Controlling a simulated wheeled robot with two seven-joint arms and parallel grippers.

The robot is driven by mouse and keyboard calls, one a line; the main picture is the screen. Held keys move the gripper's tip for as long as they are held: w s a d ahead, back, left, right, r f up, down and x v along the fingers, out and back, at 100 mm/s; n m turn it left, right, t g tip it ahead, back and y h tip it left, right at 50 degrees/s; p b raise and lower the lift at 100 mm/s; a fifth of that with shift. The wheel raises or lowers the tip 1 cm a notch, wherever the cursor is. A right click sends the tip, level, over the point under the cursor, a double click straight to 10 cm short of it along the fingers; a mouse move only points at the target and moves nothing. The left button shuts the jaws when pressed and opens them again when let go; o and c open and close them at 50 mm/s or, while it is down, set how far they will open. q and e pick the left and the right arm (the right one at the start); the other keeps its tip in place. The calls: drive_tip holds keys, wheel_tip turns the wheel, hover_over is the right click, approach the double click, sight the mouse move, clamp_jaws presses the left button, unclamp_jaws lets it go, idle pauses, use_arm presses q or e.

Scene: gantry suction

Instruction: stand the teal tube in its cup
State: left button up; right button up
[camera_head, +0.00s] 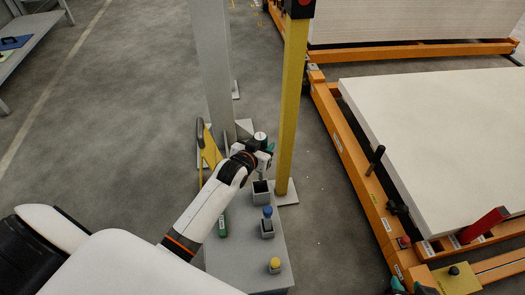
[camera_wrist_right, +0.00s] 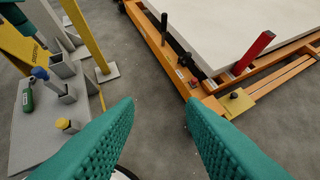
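The teal tube (camera_head: 223,225) looks dark green with a pale label and lies on its side on the grey table, left of the cups. It also shows in the right wrist view (camera_wrist_right: 28,98). An open square grey cup (camera_head: 261,193) stands nearby and looks empty; it also shows in the right wrist view (camera_wrist_right: 61,66).
A blue-capped tube (camera_head: 267,213) stands in a grey cup, and a yellow-capped piece (camera_head: 274,263) stands nearer on the table (camera_head: 240,265). An orange frame (camera_head: 350,150) holds a white panel (camera_head: 440,130).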

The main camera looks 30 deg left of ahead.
use_arm(q)
drive_tip(key=shift+r, duration=0.15)
use_arm(e)
drive_tip(key=shift+r, duration=0.1)
